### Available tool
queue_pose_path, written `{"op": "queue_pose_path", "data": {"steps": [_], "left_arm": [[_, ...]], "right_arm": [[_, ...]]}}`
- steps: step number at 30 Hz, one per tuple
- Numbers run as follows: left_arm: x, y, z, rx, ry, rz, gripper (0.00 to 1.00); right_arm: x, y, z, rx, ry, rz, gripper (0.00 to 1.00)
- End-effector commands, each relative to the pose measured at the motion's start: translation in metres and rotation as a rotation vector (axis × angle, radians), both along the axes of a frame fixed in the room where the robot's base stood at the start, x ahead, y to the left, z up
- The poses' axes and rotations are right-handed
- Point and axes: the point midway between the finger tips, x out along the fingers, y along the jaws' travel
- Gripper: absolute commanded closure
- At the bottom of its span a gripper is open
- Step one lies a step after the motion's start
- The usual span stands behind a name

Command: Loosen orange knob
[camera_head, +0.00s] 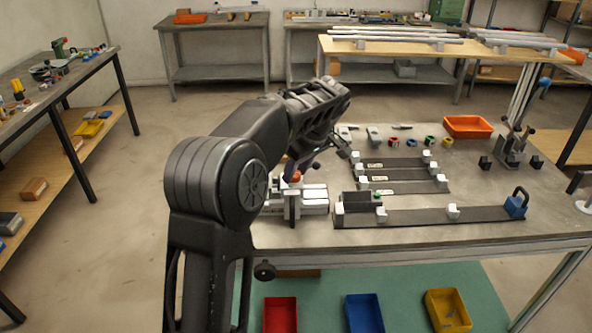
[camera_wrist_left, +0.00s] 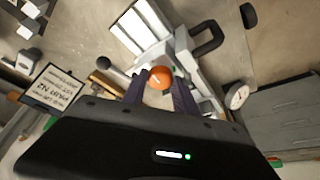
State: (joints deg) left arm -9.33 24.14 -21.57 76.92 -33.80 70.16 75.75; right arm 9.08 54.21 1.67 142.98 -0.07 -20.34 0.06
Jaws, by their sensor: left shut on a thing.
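The orange knob (camera_head: 296,177) sits on top of a grey and white clamp fixture (camera_head: 312,197) at the left end of the workbench. In the left wrist view the round orange knob (camera_wrist_left: 160,77) lies between the two dark fingers of my left gripper (camera_wrist_left: 159,84). The fingers are shut on its sides. In the head view my left gripper (camera_head: 300,168) reaches down to the knob from above, and my arm hides part of the fixture. My right gripper is not seen.
Dark rails with pale blocks (camera_head: 452,212) lie right of the fixture. An orange tray (camera_head: 467,127) stands at the back of the bench (camera_head: 480,232). The wrist view shows a round dial (camera_wrist_left: 237,97), a dark handle (camera_wrist_left: 208,40) and a labelled plate (camera_wrist_left: 52,90) nearby.

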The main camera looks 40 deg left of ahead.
Motion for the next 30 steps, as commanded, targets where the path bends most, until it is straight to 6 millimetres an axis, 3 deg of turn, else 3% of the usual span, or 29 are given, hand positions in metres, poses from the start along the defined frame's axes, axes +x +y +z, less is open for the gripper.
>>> {"op": "queue_pose_path", "data": {"steps": [4, 5, 12, 23, 30], "left_arm": [[0.000, -0.001, -0.001, -0.004, 0.002, -0.001, 1.00], [0.000, -0.001, -0.001, -0.004, 0.002, -0.001, 0.65], [0.000, -0.001, -0.001, -0.002, 0.001, -0.002, 0.45], [0.000, -0.002, 0.004, -0.001, 0.000, -0.002, 0.45], [-0.002, -0.014, 0.034, -0.001, -0.003, -0.003, 0.45]], "right_arm": [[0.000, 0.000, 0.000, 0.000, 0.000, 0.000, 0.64], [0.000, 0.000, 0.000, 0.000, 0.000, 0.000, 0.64], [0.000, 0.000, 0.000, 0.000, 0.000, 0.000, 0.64], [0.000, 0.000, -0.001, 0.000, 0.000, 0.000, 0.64], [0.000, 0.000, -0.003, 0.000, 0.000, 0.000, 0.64]]}}
